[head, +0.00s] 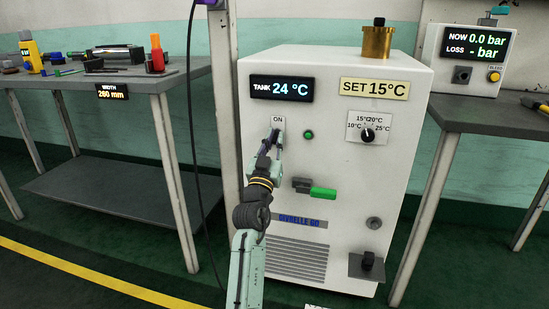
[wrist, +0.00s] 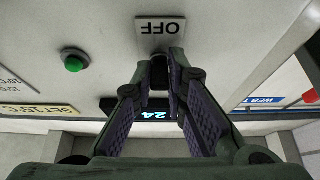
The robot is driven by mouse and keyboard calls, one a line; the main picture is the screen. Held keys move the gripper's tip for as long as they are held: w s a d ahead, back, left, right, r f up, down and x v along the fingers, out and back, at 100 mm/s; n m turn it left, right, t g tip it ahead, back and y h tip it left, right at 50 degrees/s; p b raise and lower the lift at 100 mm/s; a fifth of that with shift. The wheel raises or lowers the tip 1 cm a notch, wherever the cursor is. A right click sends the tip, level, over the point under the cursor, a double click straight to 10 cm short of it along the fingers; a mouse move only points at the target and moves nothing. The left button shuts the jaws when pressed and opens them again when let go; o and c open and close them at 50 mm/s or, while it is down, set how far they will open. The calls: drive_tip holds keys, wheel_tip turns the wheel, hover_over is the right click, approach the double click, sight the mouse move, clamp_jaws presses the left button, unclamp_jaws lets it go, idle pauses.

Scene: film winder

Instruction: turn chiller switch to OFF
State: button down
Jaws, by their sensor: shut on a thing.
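The chiller is a white cabinet (head: 345,225) in the head view. Its front has a TANK display reading 24 °C (head: 282,88) and an ON label (head: 278,119) above my gripper (head: 275,138). In the wrist view, which is upside down, an OFF label (wrist: 162,26) sits just beyond the fingertips. My gripper (wrist: 161,62) is shut on the small dark chiller switch (wrist: 160,77) between the ON and OFF labels. The switch is mostly hidden by the fingers, so its exact position cannot be told.
A green lamp (head: 309,135) and a temperature knob (head: 368,135) are right of the switch. A green-handled valve (head: 318,192) sticks out lower down. A grey bench with tools (head: 100,80) stands left; another bench (head: 490,113) with a pressure box (head: 470,75) stands right.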

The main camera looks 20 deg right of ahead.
drive_tip(key=shift+t+b, duration=0.3)
drive_tip(key=shift+b, duration=0.65)
drive_tip(key=c, duration=1.6)
unclamp_jaws()
drive_tip(key=p, duration=0.3)
drive_tip(key=shift+r, duration=0.4)
drive_tip(key=g+p, duration=0.1)
drive_tip(key=p, duration=0.3)
drive_tip(key=shift+r+p, duration=0.15)
drive_tip(key=shift+p, duration=0.25)
drive_tip(key=g+y+p, duration=0.1)
drive_tip(key=g+p, duration=0.1)
drive_tip(key=p, duration=0.9)
drive_tip(key=r+g+y+p, duration=0.1)
drive_tip(key=y+p, duration=0.1)
drive_tip(key=p, duration=0.9)
drive_tip(key=shift+s+r+g, duration=0.1)
drive_tip(key=shift+r+g, duration=0.05)
drive_tip(key=shift+g, duration=0.25)
